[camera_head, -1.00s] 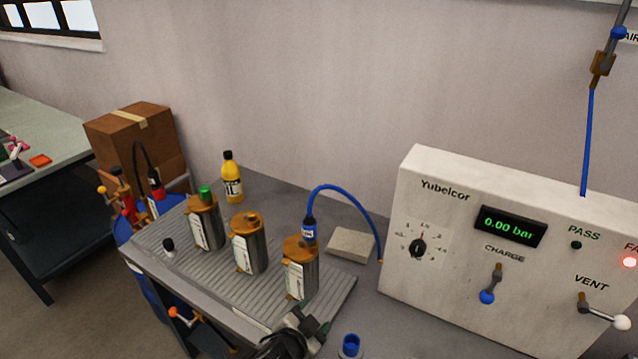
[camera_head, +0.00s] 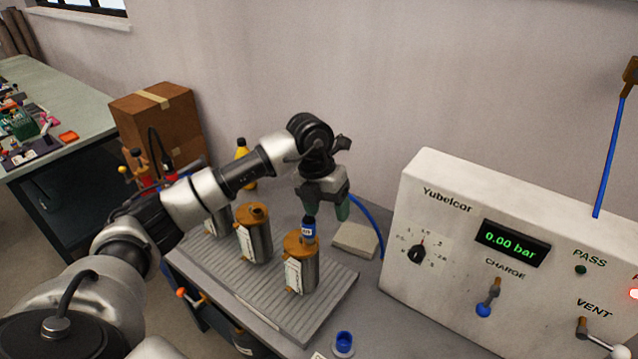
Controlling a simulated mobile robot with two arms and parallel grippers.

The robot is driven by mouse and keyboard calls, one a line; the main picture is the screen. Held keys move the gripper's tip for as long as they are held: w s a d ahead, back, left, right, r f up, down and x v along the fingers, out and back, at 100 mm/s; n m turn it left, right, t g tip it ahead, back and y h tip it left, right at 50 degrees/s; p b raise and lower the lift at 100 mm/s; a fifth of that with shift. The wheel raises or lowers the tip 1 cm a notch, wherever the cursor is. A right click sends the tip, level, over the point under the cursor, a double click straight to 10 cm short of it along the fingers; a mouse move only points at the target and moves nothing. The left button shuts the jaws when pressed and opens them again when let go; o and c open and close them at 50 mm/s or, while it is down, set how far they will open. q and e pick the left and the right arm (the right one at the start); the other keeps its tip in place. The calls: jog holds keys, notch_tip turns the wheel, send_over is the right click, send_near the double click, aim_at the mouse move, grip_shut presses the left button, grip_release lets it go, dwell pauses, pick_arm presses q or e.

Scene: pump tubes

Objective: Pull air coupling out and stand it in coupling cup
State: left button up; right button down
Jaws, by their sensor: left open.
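The air coupling (camera_head: 308,231) is blue with a dark upper part and sits upright on top of the nearest metal pump tube (camera_head: 301,268). A blue hose (camera_head: 370,220) runs from behind my gripper toward the test box. My left gripper (camera_head: 325,210) is open and points down with green fingertips, just above and slightly right of the coupling in the picture. Its fingers hide the coupling's top and the start of the hose. I cannot tell whether they touch it. The blue coupling cup (camera_head: 344,341) stands on the bench at the front. My right gripper is not in view.
The ribbed tray (camera_head: 252,298) also holds a middle tube (camera_head: 254,237) and a far tube partly behind my arm. The white test box (camera_head: 452,225) reads 0.00 bar. A pale block (camera_head: 356,239) lies behind the tray. A yellow bottle (camera_head: 245,152) is partly hidden.

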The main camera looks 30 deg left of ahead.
aim_at(309, 220)
pick_arm(q)
jog(key=a+r+y, duration=0.1)
jog(key=a, duration=0.1)
jog(key=a+r+y, duration=0.1)
jog(key=a, duration=0.1)
jog(key=shift+r+n, duration=0.2)
jog(key=shift+n, duration=0.2)
jog(key=shift+a+y, duration=0.3)
notch_tip(309, 220, down, 9)
jog(key=p, duration=0.3)
jog(key=shift+f, duration=0.85)
jog(key=shift+c, duration=0.2)
grip_shut()
jog(key=shift+w+r+p, duration=0.15)
jog(key=shift+r+p, duration=0.35)
jog(key=shift+r, duration=0.05)
